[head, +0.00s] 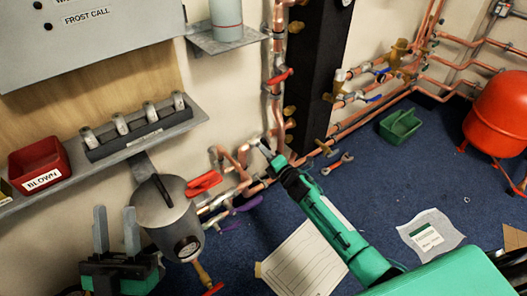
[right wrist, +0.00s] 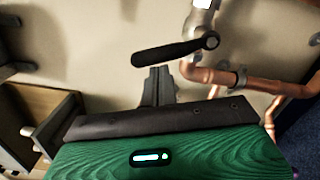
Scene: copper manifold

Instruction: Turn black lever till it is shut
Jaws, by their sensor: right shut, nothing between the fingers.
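The black lever (right wrist: 172,52) shows in the right wrist view. It runs nearly level, its free end at left a little lower than its pivot at right, where it meets a silvery valve body on a copper pipe. My right gripper (right wrist: 158,72) is shut and empty, its fingertips just below the lever's middle in the picture; I cannot tell whether they touch it. In the head view my right gripper (head: 266,149) is by the wall pipes, and I cannot make out the black lever there. My left gripper (head: 116,230) is open and empty at lower left.
Copper pipes with red, purple and blue levers run along the wall. A grey canister with a gauge (head: 168,215) stands between my grippers. A red bin (head: 40,168) sits on the shelf. A green tray (head: 400,126), a wrench (head: 338,163) and paper sheets lie on the blue floor.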

